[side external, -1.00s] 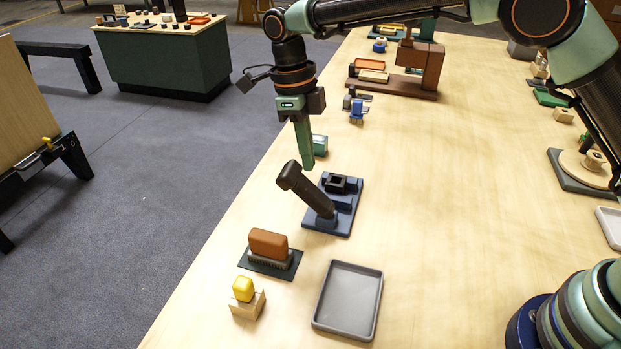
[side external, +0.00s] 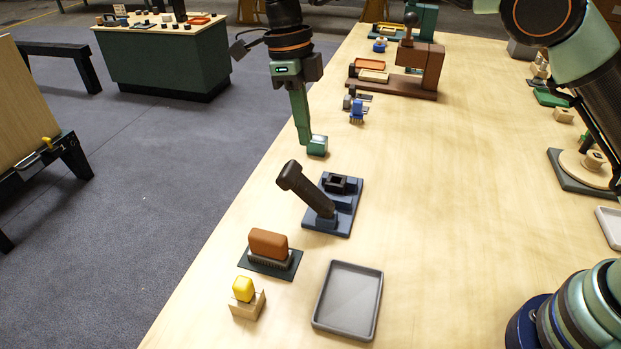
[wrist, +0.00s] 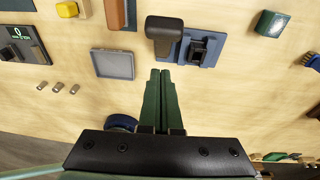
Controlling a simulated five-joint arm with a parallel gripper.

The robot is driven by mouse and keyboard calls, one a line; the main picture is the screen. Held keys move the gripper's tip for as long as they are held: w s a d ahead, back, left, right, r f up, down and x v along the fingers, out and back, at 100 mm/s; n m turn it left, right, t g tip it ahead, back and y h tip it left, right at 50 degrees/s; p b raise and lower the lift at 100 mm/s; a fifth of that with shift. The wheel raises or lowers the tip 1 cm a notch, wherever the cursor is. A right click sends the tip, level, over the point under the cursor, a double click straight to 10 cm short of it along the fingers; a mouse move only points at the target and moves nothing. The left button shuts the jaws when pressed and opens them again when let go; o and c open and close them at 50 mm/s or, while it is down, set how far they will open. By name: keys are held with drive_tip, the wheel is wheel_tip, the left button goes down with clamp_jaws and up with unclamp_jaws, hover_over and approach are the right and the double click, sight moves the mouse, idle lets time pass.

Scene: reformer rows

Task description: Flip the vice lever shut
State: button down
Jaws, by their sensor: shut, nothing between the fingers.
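The vice has a blue base plate (side external: 342,222) with a small dark jaw block (side external: 336,184) on it. Its thick black lever (side external: 304,188) leans up and to the left from a pivot on the base. In the wrist view the lever (wrist: 164,30) shows beside the jaw block (wrist: 198,48), beyond my fingertips. My gripper (side external: 302,146) is shut and empty, pointing down. In the side view its tips appear above the lever and apart from it. In the wrist view the two green fingers (wrist: 161,74) lie together.
A green block (side external: 317,146) shows right beside my fingertips in the side view. An orange-topped brush (side external: 268,244), a yellow piece on a wooden block (side external: 247,300) and a grey tray (side external: 348,329) stand nearer the camera. Bare table lies right of the vice.

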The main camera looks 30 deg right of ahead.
wheel_tip(320, 180, up, 8)
drive_tip(key=w, duration=0.1)
drive_tip(key=shift+a, duration=0.3)
drive_tip(key=shift+w, duration=0.1)
idle(0.4)
drive_tip(key=shift+d+r, duration=0.1)
